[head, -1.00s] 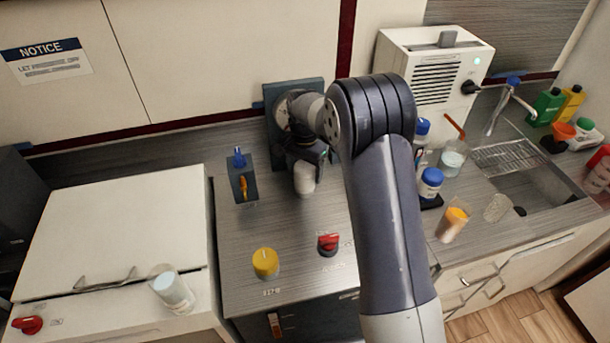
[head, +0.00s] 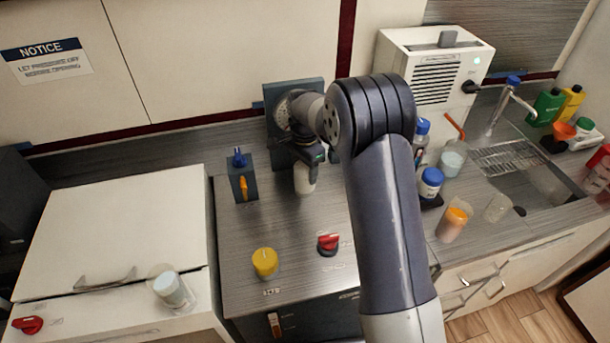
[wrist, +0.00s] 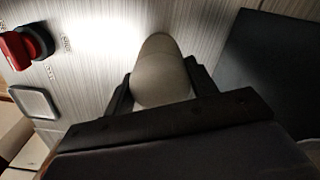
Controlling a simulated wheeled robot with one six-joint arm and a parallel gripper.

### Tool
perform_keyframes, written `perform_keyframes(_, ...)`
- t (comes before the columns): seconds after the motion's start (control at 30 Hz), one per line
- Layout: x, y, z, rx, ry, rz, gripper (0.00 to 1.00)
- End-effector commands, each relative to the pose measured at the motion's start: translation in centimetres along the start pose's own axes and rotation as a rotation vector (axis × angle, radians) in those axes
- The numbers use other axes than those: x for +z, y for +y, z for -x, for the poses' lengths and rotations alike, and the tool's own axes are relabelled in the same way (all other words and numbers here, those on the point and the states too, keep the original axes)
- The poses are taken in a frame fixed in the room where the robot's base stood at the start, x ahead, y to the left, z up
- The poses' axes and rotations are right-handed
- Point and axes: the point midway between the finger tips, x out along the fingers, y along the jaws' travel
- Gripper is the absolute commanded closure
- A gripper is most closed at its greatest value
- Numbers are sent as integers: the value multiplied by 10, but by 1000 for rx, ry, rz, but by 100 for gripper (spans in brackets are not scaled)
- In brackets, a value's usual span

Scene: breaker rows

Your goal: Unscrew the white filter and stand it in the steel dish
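The white filter (head: 305,180) hangs below the dark mount on the back wall plate, with its rounded end downward. My gripper (head: 308,157) is at its upper part, partly hidden by my own wrist. In the wrist view the filter (wrist: 160,75) sits between the two dark fingers (wrist: 160,88), which appear to touch it on both sides. The top of the filter and its joint with the mount are hidden. I cannot clearly make out the steel dish; a grey square with a pale rim (wrist: 35,102) at the wrist view's left could be it, but I cannot tell.
A blue-handled valve block (head: 242,178) stands left of the filter. A yellow cap (head: 265,262) and red knob (head: 328,244) are on the counter in front. Bottles and cups (head: 453,224) stand right of my arm, near the sink (head: 550,185). Counter below the filter is clear.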

Motion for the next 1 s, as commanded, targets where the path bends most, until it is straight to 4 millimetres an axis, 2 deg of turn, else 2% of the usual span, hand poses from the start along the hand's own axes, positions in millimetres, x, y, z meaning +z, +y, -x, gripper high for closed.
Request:
perform_keyframes(0.03, 0, 0, 0, 0, 0, 0, 55)
perform_keyframes(0.17, 0, 0, 0, 0, 0, 1, 66)
perform_keyframes(0.33, 0, 0, 0, 0, 0, 52, 66)
perform_keyframes(1.0, 0, 0, 0, 0, 0, 792, 66)
